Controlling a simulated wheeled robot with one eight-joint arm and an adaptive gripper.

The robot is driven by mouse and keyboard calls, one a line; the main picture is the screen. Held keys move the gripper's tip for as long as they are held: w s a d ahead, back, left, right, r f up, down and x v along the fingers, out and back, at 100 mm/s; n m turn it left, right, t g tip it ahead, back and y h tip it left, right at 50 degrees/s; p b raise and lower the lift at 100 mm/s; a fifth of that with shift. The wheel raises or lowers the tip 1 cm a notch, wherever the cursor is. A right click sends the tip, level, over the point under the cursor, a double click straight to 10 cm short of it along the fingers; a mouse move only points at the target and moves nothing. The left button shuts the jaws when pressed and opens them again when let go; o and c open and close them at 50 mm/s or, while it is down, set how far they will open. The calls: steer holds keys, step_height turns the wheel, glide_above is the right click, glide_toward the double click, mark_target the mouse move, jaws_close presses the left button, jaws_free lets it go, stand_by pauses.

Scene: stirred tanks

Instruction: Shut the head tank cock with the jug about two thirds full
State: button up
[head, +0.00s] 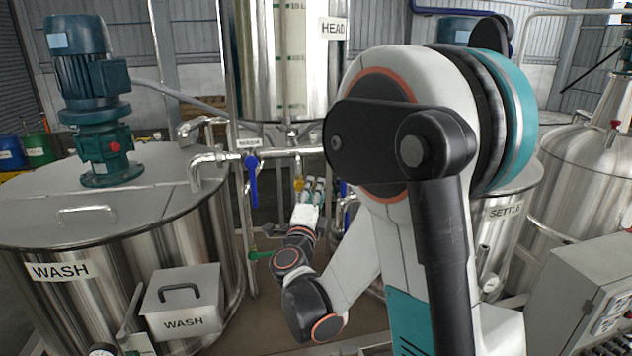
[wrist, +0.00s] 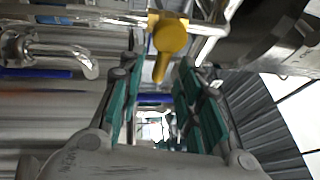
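The head tank (head: 285,60) stands at the back centre, a tall vessel with a sight scale and a HEAD label. Below it is a yellow cock handle (head: 298,184), small in the head view. In the wrist view the yellow handle (wrist: 168,40) is large, with its lever hanging down in the picture. My gripper (head: 316,186) is close to it in the head view. In the wrist view my gripper (wrist: 157,72) has its two green-padded fingers apart, with the lever's lower end between their tips in the picture. Contact cannot be told. I cannot make out the jug or its level.
The wash tank (head: 130,250) with its blue motor (head: 85,90) fills the left. A blue valve handle (head: 252,178) hangs on the pipe left of my gripper. The settle tank (head: 510,205) stands at right, partly behind my arm. Pipes crowd the handle.

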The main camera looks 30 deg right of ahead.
steer(key=shift+x, duration=1.9)
steer(key=shift+c, duration=0.4)
jaws_close()
